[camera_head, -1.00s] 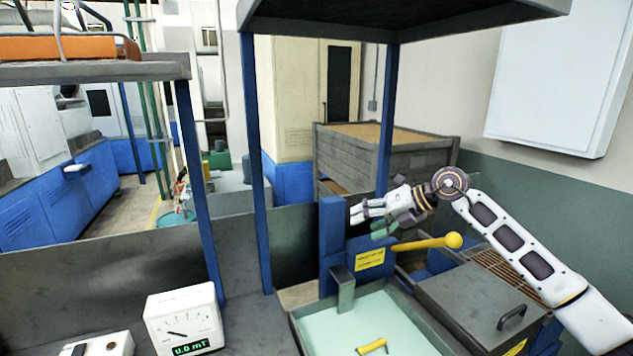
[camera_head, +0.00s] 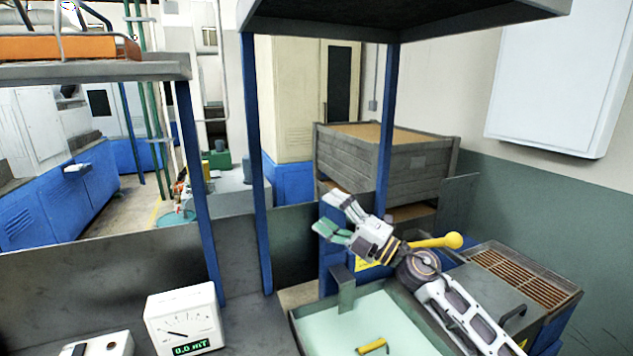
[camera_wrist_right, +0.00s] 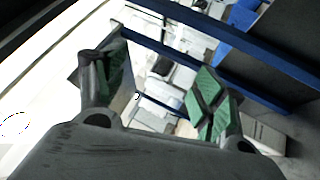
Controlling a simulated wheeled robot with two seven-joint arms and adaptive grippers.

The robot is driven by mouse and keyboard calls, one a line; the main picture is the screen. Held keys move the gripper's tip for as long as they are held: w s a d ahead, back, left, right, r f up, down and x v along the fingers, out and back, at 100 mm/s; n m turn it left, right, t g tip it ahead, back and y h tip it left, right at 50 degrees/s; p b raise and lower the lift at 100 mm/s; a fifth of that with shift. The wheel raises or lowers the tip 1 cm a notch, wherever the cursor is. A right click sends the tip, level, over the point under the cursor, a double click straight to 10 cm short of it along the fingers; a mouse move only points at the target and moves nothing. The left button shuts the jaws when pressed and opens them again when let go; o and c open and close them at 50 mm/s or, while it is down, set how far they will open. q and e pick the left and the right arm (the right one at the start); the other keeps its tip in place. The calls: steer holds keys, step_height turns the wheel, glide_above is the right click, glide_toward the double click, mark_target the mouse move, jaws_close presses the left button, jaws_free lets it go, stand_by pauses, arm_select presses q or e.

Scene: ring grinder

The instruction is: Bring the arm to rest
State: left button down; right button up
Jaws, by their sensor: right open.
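My right arm (camera_head: 462,315) comes in from the lower right of the head view. Its gripper (camera_head: 328,214) is raised over the back edge of the pale green tray, in front of the blue post, and points up and to the left. The fingers are apart with nothing between them. In the right wrist view both green-padded fingers (camera_wrist_right: 160,95) stand wide apart, with only distant background between them. The gripper and wrist cover part of the yellow-knobbed lever (camera_head: 452,240) and its yellow label. My left gripper is not in view.
The pale green tray (camera_head: 330,325) holds a small yellow-handled piece (camera_head: 372,346). A meter reading 0.0 mT (camera_head: 185,320) stands at lower left. A grey box with a grating (camera_head: 525,275) is at right, a wooden crate (camera_head: 385,160) behind. Blue posts (camera_head: 257,165) and an overhead shelf frame the space.

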steer(key=d+f+m+t+h, duration=0.6)
steer(key=d+m+t+h, duration=0.45)
steer(key=m, duration=0.65)
steer(key=s+d+f+m+g+h, duration=0.2)
steer(key=d+f+m+g+h, duration=0.15)
steer(key=f, duration=0.45)
steer(key=s+d+f+m+g+h, duration=0.3)
steer(key=f+m+h, duration=0.2)
steer(key=f, duration=0.3)
steer(key=s+d+f+m+g, duration=0.1)
steer(key=s+f+g, duration=0.5)
steer(key=s+f, duration=0.5)
steer(key=s+d+f+m+g, duration=0.15)
steer(key=s+f+g, duration=0.5)
steer(key=s, duration=0.85)
step_height(320, 180, down, 33)
steer(key=s, duration=0.2)
steer(key=s+d+f+g, duration=0.1)
steer(key=s+d+f, duration=0.1)
steer(key=s+f, duration=0.8)
steer(key=s+d+f+g, duration=0.1)
steer(key=s+f, duration=0.9)
steer(key=s, duration=0.3)
steer(key=shift+d+f, duration=0.25)
steer(key=shift+d, duration=0.1)
